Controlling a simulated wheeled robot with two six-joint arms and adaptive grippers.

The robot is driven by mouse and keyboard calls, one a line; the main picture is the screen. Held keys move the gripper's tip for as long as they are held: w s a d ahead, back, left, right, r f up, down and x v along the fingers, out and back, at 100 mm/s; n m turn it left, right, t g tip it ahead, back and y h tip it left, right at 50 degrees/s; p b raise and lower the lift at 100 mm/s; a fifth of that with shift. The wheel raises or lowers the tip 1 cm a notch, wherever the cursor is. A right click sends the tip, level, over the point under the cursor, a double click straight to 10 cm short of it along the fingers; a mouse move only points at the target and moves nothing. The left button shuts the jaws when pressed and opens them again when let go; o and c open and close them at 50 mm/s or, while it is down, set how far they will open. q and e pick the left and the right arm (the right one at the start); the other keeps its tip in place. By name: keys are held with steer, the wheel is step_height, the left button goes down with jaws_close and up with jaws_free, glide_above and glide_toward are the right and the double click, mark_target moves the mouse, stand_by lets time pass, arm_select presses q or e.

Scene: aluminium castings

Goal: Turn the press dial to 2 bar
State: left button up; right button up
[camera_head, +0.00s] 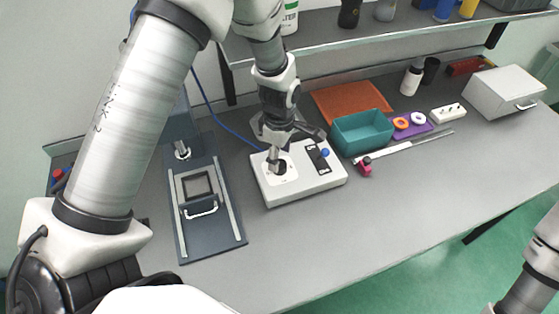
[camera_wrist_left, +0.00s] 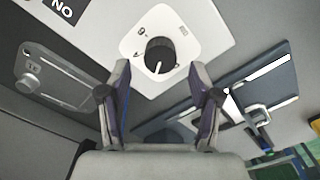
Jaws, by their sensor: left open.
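The white control box (camera_head: 318,182) sits on the bench, left of its middle. The dial (camera_head: 278,167) is a black round knob on a white plate at the box's left part. In the left wrist view the dial (camera_wrist_left: 160,54) shows a light pointer line; its scale marks are too small to read. My left gripper (camera_head: 279,151) is above the box at the dial. In the left wrist view its two fingers (camera_wrist_left: 161,72) are apart, one on each side of the dial in the picture; I cannot tell whether they touch it. My right gripper is out of view.
The dark blue press (camera_head: 183,243) stands left of the box. A blue button (camera_head: 325,152) and a black switch plate are on the box's right part. A teal bin (camera_head: 362,145), an orange mat (camera_head: 337,96) and a caliper (camera_head: 430,136) lie further right. The front bench is clear.

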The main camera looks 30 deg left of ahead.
arm_select(q)
step_height(320, 180, up, 9)
steer(key=shift+f, duration=0.15)
stand_by(0.4)
